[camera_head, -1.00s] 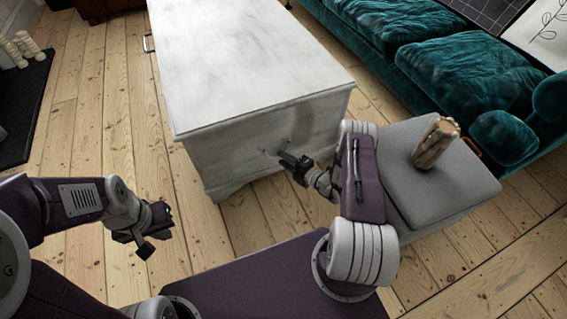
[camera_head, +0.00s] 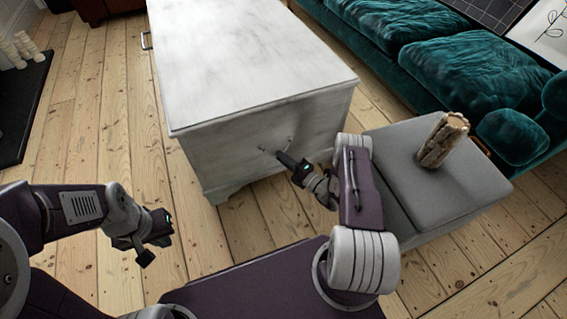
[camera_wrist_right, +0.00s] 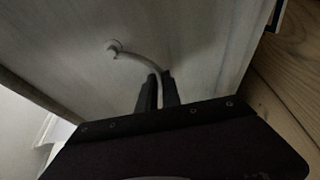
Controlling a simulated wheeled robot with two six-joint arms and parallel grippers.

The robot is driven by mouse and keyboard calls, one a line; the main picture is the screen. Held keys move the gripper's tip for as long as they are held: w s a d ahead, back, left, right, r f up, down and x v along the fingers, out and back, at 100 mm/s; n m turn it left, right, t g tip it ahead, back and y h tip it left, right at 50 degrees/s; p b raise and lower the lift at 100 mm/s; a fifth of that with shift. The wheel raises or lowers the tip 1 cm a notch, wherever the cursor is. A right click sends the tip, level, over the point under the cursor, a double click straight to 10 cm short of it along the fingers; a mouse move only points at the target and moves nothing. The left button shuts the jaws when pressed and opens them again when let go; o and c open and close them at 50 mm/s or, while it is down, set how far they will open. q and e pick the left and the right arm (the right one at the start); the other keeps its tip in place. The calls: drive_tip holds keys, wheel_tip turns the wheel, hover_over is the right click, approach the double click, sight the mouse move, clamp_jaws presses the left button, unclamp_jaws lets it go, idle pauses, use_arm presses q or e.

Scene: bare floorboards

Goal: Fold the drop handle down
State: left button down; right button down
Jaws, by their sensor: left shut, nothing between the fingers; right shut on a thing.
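The drop handle (camera_wrist_right: 140,59) is a thin, pale, curved bar on the end panel of a whitish wooden chest (camera_head: 240,60). In the right wrist view one end of it joins the panel at a round mount, and the bar runs between my fingers. My right gripper (camera_wrist_right: 157,92) is shut on the bar, close to the panel. In the head view my right gripper (camera_head: 279,154) hides much of the handle; small mounts show on either side. How far the bar stands out from the panel is hard to tell. My left gripper (camera_head: 168,226) is shut and empty, away from the chest.
A grey padded bench (camera_head: 410,190) with a bundle of wooden sticks (camera_head: 442,140) stands right of my right arm. A teal sofa (camera_head: 450,70) is behind it. A black slab (camera_head: 25,110) lies at far left. Floorboards left of the chest are clear.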

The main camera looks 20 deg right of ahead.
drive_tip(key=c, duration=1.5)
unclamp_jaws()
drive_tip(key=shift+c, duration=0.2)
